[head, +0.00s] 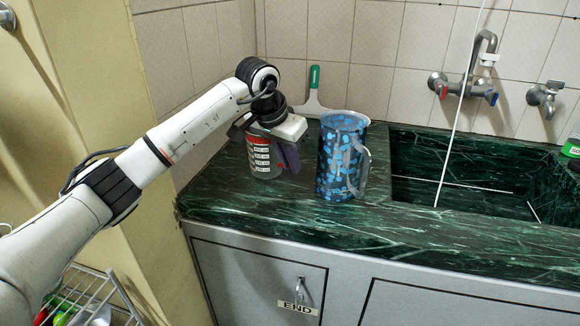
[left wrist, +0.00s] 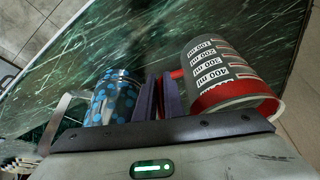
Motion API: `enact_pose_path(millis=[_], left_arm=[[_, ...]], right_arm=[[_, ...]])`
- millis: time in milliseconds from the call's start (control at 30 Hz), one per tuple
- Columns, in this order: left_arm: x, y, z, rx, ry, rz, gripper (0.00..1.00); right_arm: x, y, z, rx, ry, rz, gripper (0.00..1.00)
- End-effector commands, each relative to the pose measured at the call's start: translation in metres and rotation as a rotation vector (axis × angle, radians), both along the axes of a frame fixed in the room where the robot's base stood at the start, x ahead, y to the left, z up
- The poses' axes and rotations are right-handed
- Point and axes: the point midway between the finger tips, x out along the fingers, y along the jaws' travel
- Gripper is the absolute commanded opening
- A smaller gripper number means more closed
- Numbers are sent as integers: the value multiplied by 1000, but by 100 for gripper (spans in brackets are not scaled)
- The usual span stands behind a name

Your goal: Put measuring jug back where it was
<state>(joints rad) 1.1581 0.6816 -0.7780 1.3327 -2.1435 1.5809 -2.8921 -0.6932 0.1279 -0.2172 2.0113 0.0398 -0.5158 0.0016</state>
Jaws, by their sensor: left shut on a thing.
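The measuring jug (head: 260,156) is grey and red with white volume labels. It is at the left part of the green marble counter, upright and apparently resting on it. In the left wrist view the jug (left wrist: 222,75) lies right of the fingers. My left gripper (head: 287,155) points down beside the jug, with its purple fingers (left wrist: 162,97) closed on the jug's red handle, which they mostly hide. The gripper also hides the jug's top in the head view. My right gripper is not in view.
A blue patterned pitcher (head: 338,158) stands on the counter close to the right of my left gripper. A green-handled squeegee (head: 314,90) leans at the tiled wall. The sink (head: 470,180) with a tap (head: 480,70) is at the right. The counter front (head: 270,212) is clear.

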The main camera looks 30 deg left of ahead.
Motion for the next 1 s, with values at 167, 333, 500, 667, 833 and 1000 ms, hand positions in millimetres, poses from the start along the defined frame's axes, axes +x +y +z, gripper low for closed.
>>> enact_pose_path(millis=[167,333,500,667,833,1000], left_arm=[[0,0,-13,0,-2,-1,0],[0,0,-13,0,-2,-1,0],[0,0,-16,0,-1,0,17],[0,0,-16,0,0,0,27],[0,0,-15,0,-1,0,27],[-3,1,-2,0,-5,0,27]], right_arm=[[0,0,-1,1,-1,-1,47],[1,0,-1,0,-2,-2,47],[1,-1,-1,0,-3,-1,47],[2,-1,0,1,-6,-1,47],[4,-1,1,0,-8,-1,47],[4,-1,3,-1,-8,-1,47]])
